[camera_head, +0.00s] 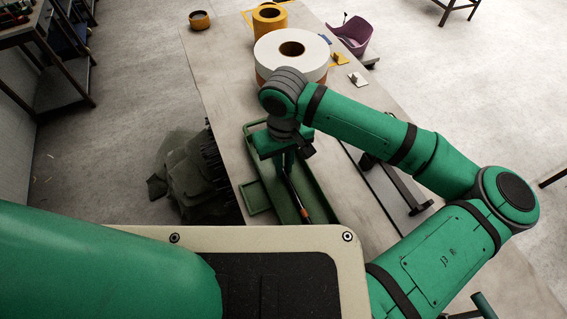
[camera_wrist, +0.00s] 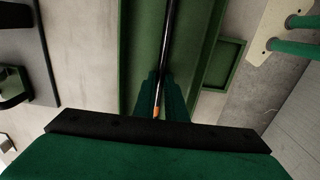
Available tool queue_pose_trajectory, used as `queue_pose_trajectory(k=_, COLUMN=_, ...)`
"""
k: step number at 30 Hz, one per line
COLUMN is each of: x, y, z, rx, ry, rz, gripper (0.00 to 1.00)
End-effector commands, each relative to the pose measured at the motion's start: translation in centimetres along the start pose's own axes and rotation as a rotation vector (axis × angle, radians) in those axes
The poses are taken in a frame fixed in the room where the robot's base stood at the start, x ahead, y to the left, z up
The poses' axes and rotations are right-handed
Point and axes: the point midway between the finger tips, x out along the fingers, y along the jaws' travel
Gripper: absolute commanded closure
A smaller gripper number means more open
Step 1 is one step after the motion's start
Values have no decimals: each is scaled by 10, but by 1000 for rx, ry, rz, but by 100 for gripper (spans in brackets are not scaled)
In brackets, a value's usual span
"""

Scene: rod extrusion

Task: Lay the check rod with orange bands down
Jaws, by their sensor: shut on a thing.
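The check rod (camera_head: 293,195) is a thin dark rod with an orange band near its near end. It also shows in the wrist view (camera_wrist: 167,45), with an orange band (camera_wrist: 157,112) close to my fingers. My gripper (camera_wrist: 162,92) is shut on the rod; in the head view my gripper (camera_head: 288,158) is over the long green tray (camera_head: 270,180). The rod runs lengthwise along the tray, which also fills the middle of the wrist view (camera_wrist: 138,40). I cannot tell whether the rod touches the tray floor. My wrist hides part of the rod.
A small side compartment (camera_head: 255,198) sits on the tray's left. A large white roll (camera_head: 290,50), an orange roll (camera_head: 269,18) and a purple bin (camera_head: 351,36) stand farther back. A dark stand (camera_head: 395,185) lies right of the tray. Table surface left of the tray is clear.

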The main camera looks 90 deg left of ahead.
Motion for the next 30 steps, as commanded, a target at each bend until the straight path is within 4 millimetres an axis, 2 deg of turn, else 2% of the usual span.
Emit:
queue_pose_trajectory(k=9, x=0, y=0, z=0, rx=0, ry=0, rz=-1, gripper=100)
queue_pose_trajectory(k=10, x=0, y=0, z=0, rx=0, ry=0, rz=-1, gripper=84)
queue_pose_trajectory(k=12, x=0, y=0, z=0, rx=0, ry=0, rz=-1, gripper=68)
queue_pose_trajectory(k=23, x=-3, y=0, z=0, rx=0, ry=0, rz=0, gripper=67)
queue_pose_trajectory(k=26, x=-12, y=0, z=0, rx=0, ry=1, rz=0, gripper=67)
queue_pose_trajectory(k=30, x=-36, y=0, z=-1, rx=-1, ry=2, rz=2, gripper=67)
